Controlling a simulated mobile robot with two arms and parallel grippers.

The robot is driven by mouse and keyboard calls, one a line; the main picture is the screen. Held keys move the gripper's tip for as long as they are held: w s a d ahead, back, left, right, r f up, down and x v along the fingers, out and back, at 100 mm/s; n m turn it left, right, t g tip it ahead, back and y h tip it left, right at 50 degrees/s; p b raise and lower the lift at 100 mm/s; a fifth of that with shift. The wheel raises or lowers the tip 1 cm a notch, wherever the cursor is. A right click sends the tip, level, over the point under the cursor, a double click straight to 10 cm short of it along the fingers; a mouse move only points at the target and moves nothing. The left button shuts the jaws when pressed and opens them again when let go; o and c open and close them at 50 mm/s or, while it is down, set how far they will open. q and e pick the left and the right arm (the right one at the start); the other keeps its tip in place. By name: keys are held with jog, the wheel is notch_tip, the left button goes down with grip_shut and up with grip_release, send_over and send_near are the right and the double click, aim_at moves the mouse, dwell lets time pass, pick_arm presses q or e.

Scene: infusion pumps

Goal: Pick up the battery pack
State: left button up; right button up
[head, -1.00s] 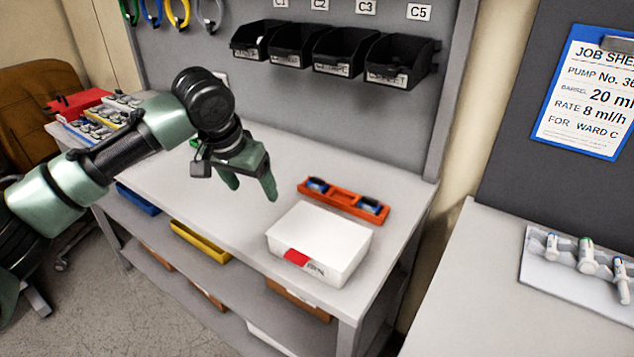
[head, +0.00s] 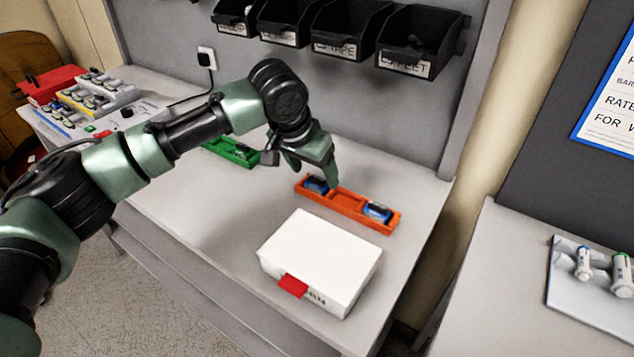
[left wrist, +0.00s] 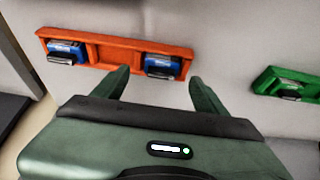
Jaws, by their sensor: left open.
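An orange tray (head: 347,201) lies on the bench and holds two blue and black battery packs. One battery pack (head: 317,185) is in its left end and another (head: 377,211) in its right end. My left gripper (head: 318,178) is over the tray's left end in the head view. In the left wrist view its two open fingers (left wrist: 156,84) point toward the tray (left wrist: 104,46), with one battery pack (left wrist: 162,66) lying between their directions. The other pack (left wrist: 66,52) is at the far left there. My right gripper is not in view.
A white box with a red tab (head: 320,262) stands in front of the orange tray. A green tray (head: 231,151) lies behind my left arm. Black bins (head: 420,40) hang on the back panel. The bench's front left is clear.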

aim_at(316, 179)
pick_arm(q)
jog(key=x, duration=0.2)
jog(key=shift+w+f, duration=0.2)
jog(key=shift+f, duration=0.15)
jog(key=c, duration=1.4)
jog(key=shift+c, duration=0.8)
jog(key=shift+r, duration=0.1)
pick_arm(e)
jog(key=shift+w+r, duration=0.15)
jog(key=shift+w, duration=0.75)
pick_arm(q)
jog(key=shift+r, duration=0.35)
notch_tip(316, 179, up, 19)
jog(key=shift+r, duration=0.15)
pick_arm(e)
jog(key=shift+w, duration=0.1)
